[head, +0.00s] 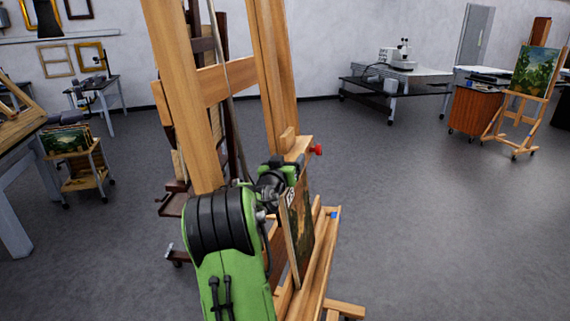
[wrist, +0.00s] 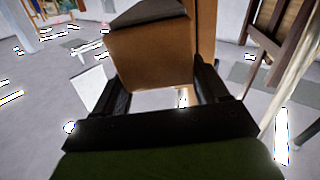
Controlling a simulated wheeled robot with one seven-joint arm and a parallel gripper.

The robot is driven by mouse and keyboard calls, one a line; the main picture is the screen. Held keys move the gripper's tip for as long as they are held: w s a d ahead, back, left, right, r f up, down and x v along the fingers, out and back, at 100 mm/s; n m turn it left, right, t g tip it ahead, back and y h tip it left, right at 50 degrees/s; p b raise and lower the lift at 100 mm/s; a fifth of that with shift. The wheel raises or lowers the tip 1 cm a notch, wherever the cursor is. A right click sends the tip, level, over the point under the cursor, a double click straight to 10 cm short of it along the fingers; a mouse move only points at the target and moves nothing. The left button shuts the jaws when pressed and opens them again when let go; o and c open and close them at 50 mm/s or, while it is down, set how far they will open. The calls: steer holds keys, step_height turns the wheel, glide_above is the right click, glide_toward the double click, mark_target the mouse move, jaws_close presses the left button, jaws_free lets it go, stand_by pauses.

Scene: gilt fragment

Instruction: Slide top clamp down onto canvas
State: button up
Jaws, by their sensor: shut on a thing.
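The wooden top clamp (head: 298,148) with a red knob (head: 316,150) sits on the easel's mast (head: 277,75). The canvas (head: 301,232) stands upright on the easel's lower ledge (head: 322,262), below the clamp. My green arm covers part of the canvas's upper area, so I cannot tell whether clamp and canvas touch. My gripper (head: 287,172) is at the clamp in the head view, its fingers mostly hidden. In the wrist view my gripper (wrist: 160,84) has its two black fingers on either side of a wooden block (wrist: 150,57), which looks like the clamp.
A wooden upright (head: 180,90) and crossbar (head: 225,82) of the easel stand close to my arm. A cart (head: 88,180) and a table (head: 12,190) are at left. A bench with a microscope (head: 396,58) and another easel (head: 520,125) stand far right. The right floor is clear.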

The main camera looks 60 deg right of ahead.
steer(key=f+b, duration=0.4)
steer(key=f, duration=0.1)
steer(key=shift+s+f+b, duration=0.2)
steer(key=shift+s+b, duration=0.1)
steer(key=shift+r, duration=0.1)
steer(key=o, duration=1.4)
steer(key=shift+r, duration=0.1)
steer(key=a+b, duration=0.1)
steer(key=a, duration=0.4)
steer(key=s+a+b, duration=0.1)
steer(key=a, duration=0.4)
steer(key=s+a+b, duration=0.1)
steer(key=a+b, duration=0.1)
steer(key=a, duration=0.3)
steer(key=shift+s+a, duration=0.25)
